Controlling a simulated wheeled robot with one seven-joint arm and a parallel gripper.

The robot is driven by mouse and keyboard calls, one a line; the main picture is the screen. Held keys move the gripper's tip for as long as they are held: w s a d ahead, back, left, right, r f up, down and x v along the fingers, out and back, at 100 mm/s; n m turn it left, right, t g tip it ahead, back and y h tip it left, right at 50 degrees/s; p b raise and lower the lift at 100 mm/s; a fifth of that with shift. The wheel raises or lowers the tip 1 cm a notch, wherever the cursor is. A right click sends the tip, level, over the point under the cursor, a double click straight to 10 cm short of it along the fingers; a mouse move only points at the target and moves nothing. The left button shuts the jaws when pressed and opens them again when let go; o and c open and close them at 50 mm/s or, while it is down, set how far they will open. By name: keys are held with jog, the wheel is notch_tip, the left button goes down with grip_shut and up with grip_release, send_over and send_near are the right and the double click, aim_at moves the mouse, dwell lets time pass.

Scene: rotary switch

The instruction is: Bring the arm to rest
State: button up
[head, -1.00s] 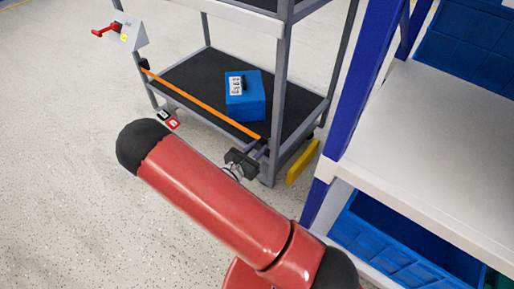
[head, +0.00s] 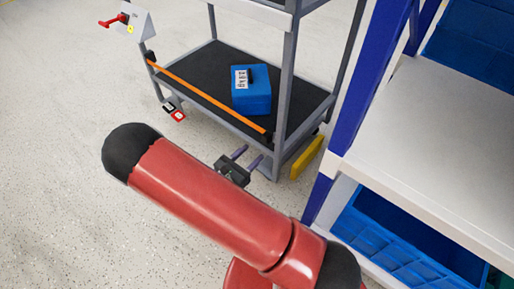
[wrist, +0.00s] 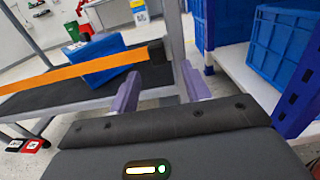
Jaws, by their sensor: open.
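My gripper (head: 248,156) is open and empty in the head view, just past my red arm and in front of the cart's lower right corner. In the wrist view its two purple fingers (wrist: 160,92) stand apart with nothing between them. The rotary switch (head: 128,20) is a red handle on a grey box at the cart's upper left corner, well away from my gripper. The switch does not show in the wrist view.
The grey cart (head: 224,126) carries a blue box (head: 251,97) behind an orange bar (head: 205,95). A yellow plate (head: 307,158) sits by its right leg. A blue-and-white shelf (head: 430,150) with blue bins stands at right. Open floor lies left.

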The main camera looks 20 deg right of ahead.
jog(key=shift+s+a, duration=0.25)
jog(key=shift+a, duration=0.1)
dwell(0.3)
jog(key=s+d+r+m+g+y, duration=0.2)
jog(key=s+d+r+m+g, duration=0.1)
jog(key=r+m+g, duration=0.15)
jog(key=s+d+r+m+g+y+p, duration=0.1)
jog(key=s+d+r+m+g+y, duration=0.15)
jog(key=r+m, duration=0.3)
jog(key=s+d+r+m+g+y, duration=0.1)
jog(key=s+d+r+m+g, duration=0.1)
jog(key=s+r+m+g, duration=0.25)
jog(key=s+a+r+m+t+y, duration=0.1)
jog(key=s+r+m+t+y, duration=0.2)
jog(key=r, duration=0.5)
jog(key=s+a+r+m+t+y+p, duration=0.1)
jog(key=s+r+m+t+y, duration=0.2)
jog(key=s+r+m+y, duration=0.2)
notch_tip(320, 180, up, 3)
jog(key=m+y, duration=0.1)
jog(key=m, duration=0.1)
jog(key=shift+s+a+f+m, duration=0.15)
jog(key=shift+s+a+m, duration=0.1)
jog(key=shift+s+m, duration=0.1)
jog(key=shift+t, duration=0.25)
dwell(1.0)
